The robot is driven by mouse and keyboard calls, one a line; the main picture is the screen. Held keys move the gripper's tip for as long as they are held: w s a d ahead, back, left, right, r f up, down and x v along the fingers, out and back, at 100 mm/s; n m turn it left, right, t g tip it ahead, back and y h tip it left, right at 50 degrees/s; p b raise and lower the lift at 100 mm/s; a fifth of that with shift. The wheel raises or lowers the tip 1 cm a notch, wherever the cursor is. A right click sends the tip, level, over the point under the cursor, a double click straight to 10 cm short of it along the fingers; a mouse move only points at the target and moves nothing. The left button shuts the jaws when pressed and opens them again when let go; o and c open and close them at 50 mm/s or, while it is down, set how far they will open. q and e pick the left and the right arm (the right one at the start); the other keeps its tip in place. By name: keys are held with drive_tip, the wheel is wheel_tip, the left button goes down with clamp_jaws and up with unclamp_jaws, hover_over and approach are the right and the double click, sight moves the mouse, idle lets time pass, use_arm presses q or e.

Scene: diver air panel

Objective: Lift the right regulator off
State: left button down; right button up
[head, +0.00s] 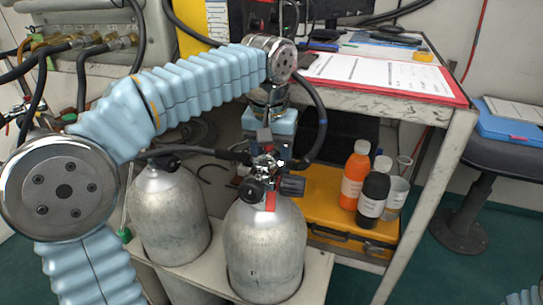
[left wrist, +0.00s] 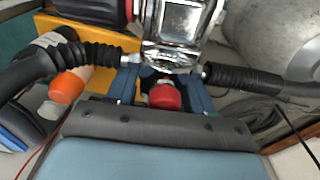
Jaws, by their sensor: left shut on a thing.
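The right regulator (head: 264,160) is a metal body with black hoses, at the valve on top of the right grey cylinder (head: 265,250). My left gripper (head: 266,143) comes down from above and is shut on it. In the left wrist view, the blue fingers of my left gripper (left wrist: 164,92) stand either side of the regulator's red round part, with its chrome body (left wrist: 182,25) beyond. A black hose leaves on each side. I cannot tell whether the regulator touches the valve. My right gripper is out of view.
The left grey cylinder (head: 170,215) stands close by in the same rack (head: 318,275). An orange case (head: 325,190) with an orange bottle (head: 354,178) and a dark bottle (head: 373,195) lies right. A bench with a red-edged clipboard (head: 385,75) overhangs behind.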

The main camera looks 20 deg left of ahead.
use_arm(q)
drive_tip(key=shift+s+r, duration=0.1)
drive_tip(key=shift+p, duration=0.35)
idle(0.6)
drive_tip(key=shift+r+p, duration=2.15)
drive_tip(key=shift+p, duration=0.15)
